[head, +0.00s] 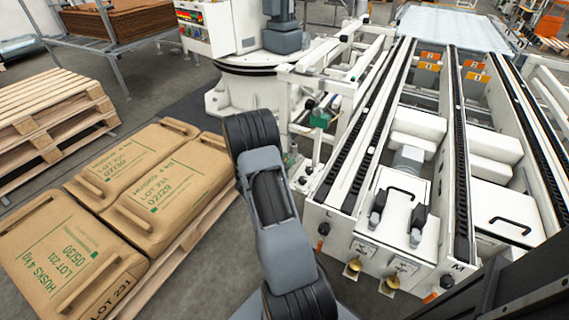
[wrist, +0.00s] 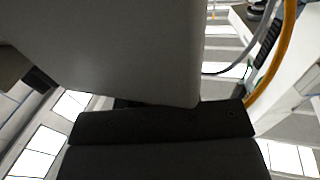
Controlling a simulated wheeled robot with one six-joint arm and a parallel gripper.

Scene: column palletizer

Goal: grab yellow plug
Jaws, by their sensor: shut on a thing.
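In the wrist view a large grey block fills the upper left, and the black part of my gripper (wrist: 160,135) lies across the bottom. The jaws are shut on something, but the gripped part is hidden. A yellow cable (wrist: 275,62) curves down at the right and disappears behind the right end of the black part. No yellow plug body shows clearly; the cable suggests that it is between the jaws. In the head view my grey and black arm rises in the middle, and my gripper cannot be made out there.
A white conveyor frame (head: 340,222) with black chain tracks stands at the right. Two brass-coloured knobs (head: 353,266) stick out of its front. Brown sacks (head: 150,205) lie on a pallet at the left, near stacked empty pallets (head: 50,110). A white machine (head: 262,90) stands behind my arm.

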